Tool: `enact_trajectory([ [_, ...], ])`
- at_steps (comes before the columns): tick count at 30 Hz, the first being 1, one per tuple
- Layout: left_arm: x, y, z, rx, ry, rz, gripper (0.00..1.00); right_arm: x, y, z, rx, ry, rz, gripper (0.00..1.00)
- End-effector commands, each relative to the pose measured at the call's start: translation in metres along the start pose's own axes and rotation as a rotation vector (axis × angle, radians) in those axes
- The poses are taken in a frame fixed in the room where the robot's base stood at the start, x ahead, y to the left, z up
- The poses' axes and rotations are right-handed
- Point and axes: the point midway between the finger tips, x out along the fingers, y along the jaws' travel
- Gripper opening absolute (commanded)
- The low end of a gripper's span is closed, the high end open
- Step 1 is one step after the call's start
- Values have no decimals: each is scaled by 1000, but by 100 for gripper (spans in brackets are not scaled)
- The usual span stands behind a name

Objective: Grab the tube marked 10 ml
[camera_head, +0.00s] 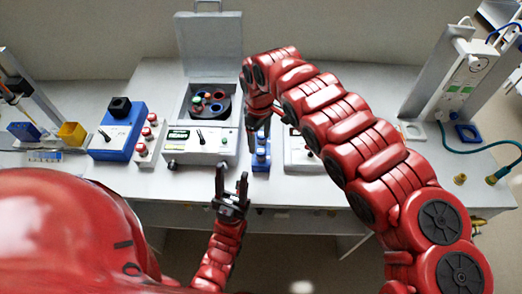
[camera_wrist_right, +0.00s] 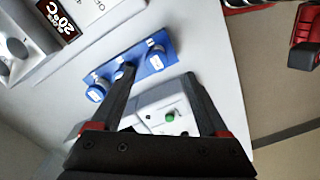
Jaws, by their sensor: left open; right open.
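A small blue rack (camera_wrist_right: 134,58) lies below my right gripper in the right wrist view, holding blue-capped tubes. One tube (camera_wrist_right: 97,90) stands at its left end and another (camera_wrist_right: 154,61) at its right end. Small white labels show on them, but I cannot read which is 10 ml. In the head view the rack (camera_head: 261,161) is partly hidden by my right gripper (camera_head: 259,127). The right gripper is open and empty above the rack, its left finger overlapping the rack's middle in the wrist view. My left gripper (camera_head: 231,186) is open and empty at the bench's front edge.
A centrifuge (camera_head: 199,157) with its lid raised stands left of the rack. A white device (camera_head: 300,150) stands close on the right. A blue block heater (camera_head: 116,135) and a red-knobbed strip (camera_head: 149,138) are farther left. Bare bench lies in front.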

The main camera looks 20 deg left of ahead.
Motion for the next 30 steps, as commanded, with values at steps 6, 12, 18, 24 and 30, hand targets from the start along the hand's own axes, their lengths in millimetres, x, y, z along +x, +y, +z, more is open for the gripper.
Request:
enact_trajectory([
  [6,9,0,-2,0,0,0,50,20,-1,0,0,0,-3,78],
  [12,25,-1,-4,0,0,0,50,36,1,0,-1,1,-5,78],
  [18,34,-2,-6,0,0,0,50,62,2,-1,-1,3,-5,78],
  [24,35,-2,-6,0,0,0,50,72,4,0,-1,1,0,78],
  [30,35,-2,-6,0,0,0,50,72,5,0,0,1,0,76],
])
